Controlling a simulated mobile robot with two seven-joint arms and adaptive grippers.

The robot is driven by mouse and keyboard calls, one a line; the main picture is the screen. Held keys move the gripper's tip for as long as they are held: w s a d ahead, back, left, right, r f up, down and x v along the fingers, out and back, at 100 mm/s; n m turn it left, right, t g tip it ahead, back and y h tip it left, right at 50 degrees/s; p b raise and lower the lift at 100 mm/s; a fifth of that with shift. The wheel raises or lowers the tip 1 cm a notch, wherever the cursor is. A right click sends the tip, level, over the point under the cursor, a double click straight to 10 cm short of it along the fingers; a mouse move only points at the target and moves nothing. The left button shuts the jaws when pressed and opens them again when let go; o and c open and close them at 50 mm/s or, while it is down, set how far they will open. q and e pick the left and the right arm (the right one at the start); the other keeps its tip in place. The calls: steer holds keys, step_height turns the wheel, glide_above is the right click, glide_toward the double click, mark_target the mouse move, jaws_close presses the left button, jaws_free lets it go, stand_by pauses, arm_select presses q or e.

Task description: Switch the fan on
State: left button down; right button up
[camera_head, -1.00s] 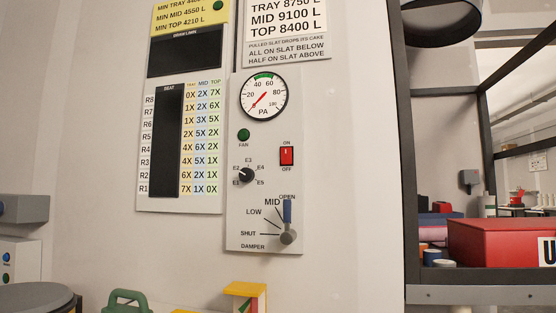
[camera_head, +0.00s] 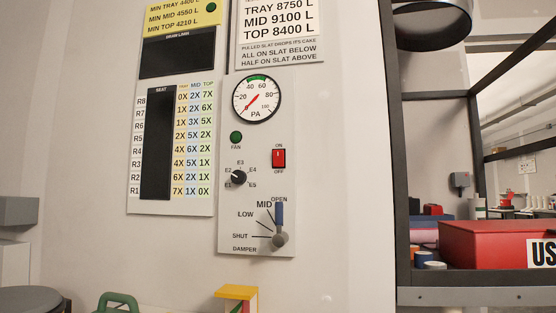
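The fan switch (camera_head: 279,158) is a small red rocker on the grey control panel (camera_head: 258,222), with ON printed above it and OFF below. I cannot tell clearly which way it is tipped. The round green FAN lamp (camera_head: 236,137) sits to its left and looks dark green. The PA gauge (camera_head: 257,98) is above, its red needle pointing to the lower left. Neither of my grippers shows in the view.
A dial marked E1 to E5 (camera_head: 238,177) and a damper lever (camera_head: 279,224) pointing up towards OPEN are below the switch. A dark rack (camera_head: 402,190) with a red box (camera_head: 492,243) stands at the right. A green handle (camera_head: 118,302) and a yellow-topped item (camera_head: 236,293) are low in front.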

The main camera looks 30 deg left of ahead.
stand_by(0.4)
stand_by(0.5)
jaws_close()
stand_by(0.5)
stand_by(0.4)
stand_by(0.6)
